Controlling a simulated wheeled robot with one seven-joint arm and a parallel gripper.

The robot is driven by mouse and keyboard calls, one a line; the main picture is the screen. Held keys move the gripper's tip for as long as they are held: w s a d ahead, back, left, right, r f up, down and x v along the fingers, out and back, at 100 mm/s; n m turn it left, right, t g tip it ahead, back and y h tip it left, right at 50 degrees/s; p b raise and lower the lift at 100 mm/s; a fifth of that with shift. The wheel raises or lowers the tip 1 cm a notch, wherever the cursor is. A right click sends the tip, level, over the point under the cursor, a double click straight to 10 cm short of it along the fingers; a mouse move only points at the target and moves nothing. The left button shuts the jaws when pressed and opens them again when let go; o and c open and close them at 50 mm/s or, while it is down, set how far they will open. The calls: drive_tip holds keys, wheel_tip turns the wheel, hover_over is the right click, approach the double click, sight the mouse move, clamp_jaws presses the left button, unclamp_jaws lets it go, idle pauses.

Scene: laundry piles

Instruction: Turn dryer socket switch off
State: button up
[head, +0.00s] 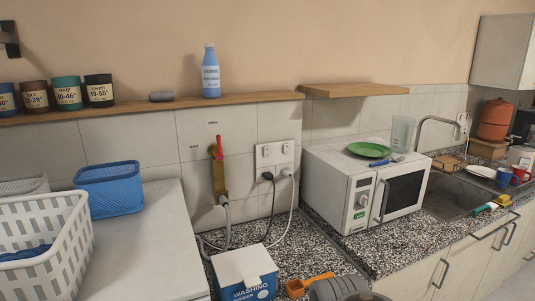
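A white double wall socket (275,152) is on the tiled wall above the speckled worktop, left of the microwave. It has two small switches side by side near its top; their on or off positions are too small to tell. A black plug (267,176) sits in its left outlet and a white plug (286,171) in its right one. Their cords hang down to the worktop. I cannot tell which belongs to the dryer. A rounded dark grey part of my arm shows at the bottom edge. No gripper fingers are visible.
Left of the socket is a red-handled valve (217,150) with a grey hose. A washing powder box (246,276) and orange scoop (308,284) stand in front. The microwave (370,184) with a green plate (369,149) is right. Baskets (108,188) stand left. A wooden shelf (353,90) is above.

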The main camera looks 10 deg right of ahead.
clamp_jaws()
idle(1.0)
